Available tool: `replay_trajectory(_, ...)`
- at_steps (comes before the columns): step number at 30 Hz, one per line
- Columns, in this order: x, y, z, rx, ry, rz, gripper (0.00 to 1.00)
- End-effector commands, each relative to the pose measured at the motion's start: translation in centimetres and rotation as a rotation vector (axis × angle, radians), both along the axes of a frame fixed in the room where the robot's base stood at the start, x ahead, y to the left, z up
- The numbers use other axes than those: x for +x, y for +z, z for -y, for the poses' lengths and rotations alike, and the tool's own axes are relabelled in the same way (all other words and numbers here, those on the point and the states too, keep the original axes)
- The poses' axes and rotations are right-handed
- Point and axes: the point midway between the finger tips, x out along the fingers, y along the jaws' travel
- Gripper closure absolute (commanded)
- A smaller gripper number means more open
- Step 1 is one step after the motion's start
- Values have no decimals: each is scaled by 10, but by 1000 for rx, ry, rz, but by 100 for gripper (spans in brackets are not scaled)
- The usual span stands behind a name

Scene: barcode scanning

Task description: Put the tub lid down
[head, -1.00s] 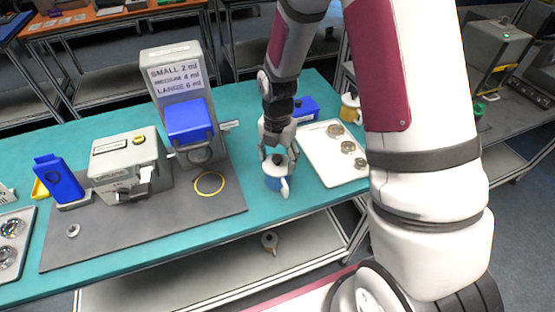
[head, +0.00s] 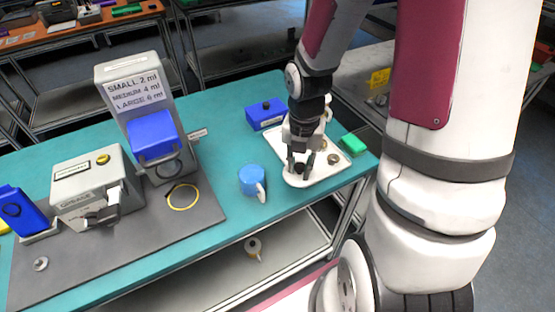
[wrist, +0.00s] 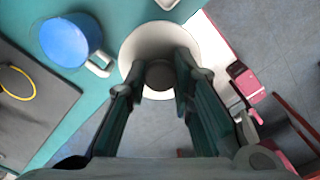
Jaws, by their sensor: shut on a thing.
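My gripper (head: 301,168) is shut on the dark knob (wrist: 160,74) of a round white tub lid (wrist: 142,48). In the head view the lid (head: 296,182) is low at the front left corner of the white tray (head: 318,176). I cannot tell whether it touches the tray. The blue tub (head: 252,180) with a white handle stands upright on the teal table, left of the gripper and apart from it. The tub also shows at the upper left of the wrist view (wrist: 66,40), with no white lid on it.
Several small round pieces (head: 334,159) lie on the tray. A blue box (head: 264,114) stands behind, and a green block (head: 352,145) sits at the right. A grey mat (head: 200,215) with machines and a yellow ring (head: 183,197) lies left. The table edge is close in front.

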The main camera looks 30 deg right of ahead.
Motion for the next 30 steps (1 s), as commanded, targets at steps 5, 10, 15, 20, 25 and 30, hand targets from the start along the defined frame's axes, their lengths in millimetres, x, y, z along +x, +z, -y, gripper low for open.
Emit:
replay_trajectory(5,-14,2,13,-1,-1,1,100)
replay_trajectory(10,-18,2,17,0,-4,0,100)
replay_trajectory(15,-6,1,16,1,-86,2,100)
replay_trajectory(20,21,-2,11,2,-298,3,100)
replay_trajectory(25,54,-6,4,3,-576,2,100)
replay_trajectory(30,86,-10,-6,5,-854,1,100)
